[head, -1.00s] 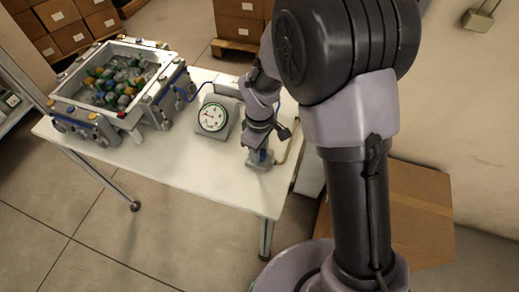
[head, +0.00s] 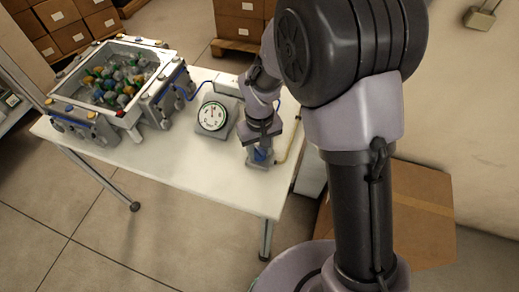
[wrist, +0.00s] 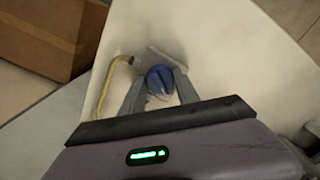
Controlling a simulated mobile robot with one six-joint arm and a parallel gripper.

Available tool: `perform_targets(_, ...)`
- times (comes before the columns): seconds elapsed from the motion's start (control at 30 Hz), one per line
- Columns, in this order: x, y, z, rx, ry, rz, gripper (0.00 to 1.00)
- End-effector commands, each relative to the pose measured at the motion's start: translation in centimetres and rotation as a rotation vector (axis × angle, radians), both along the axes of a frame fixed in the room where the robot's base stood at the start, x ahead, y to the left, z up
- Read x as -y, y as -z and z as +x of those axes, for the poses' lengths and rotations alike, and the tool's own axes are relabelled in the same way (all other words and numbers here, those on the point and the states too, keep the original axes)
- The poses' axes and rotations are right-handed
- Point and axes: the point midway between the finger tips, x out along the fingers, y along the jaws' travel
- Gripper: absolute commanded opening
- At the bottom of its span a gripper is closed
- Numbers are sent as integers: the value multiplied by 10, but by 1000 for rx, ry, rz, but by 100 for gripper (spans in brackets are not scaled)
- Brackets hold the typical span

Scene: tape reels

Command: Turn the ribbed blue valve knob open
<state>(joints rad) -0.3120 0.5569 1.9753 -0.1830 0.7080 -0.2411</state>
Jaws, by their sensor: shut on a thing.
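The blue valve knob (wrist: 160,80) sits between the two fingers of my gripper (wrist: 160,88) in the wrist view. My gripper is shut on it, with one finger on each side. In the head view the knob (head: 261,155) is a small blue patch on a grey valve block (head: 258,165) near the table's right end, under my gripper (head: 261,148). My gripper hides much of the knob there, and its ribs are too small to make out. A round white gauge (head: 212,116) with a green rim stands left of the valve.
A yellow hose (wrist: 110,82) runs beside the valve. A crate (head: 70,101) of coloured pieces stands at the table's left end. The white table (head: 180,175) is clear in front. A cardboard box (head: 420,215) is on the floor at right.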

Motion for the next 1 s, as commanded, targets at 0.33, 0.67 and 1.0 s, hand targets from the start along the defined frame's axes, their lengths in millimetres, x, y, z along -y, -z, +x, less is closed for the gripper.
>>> perform_targets(0.33, 0, 1, 0, 1, 324, 0, 0)
perform_targets(0.67, 0, 1, 0, 1, 621, 0, 0)
perform_targets(1.0, -1, 1, 0, 1, 835, 1, 0)
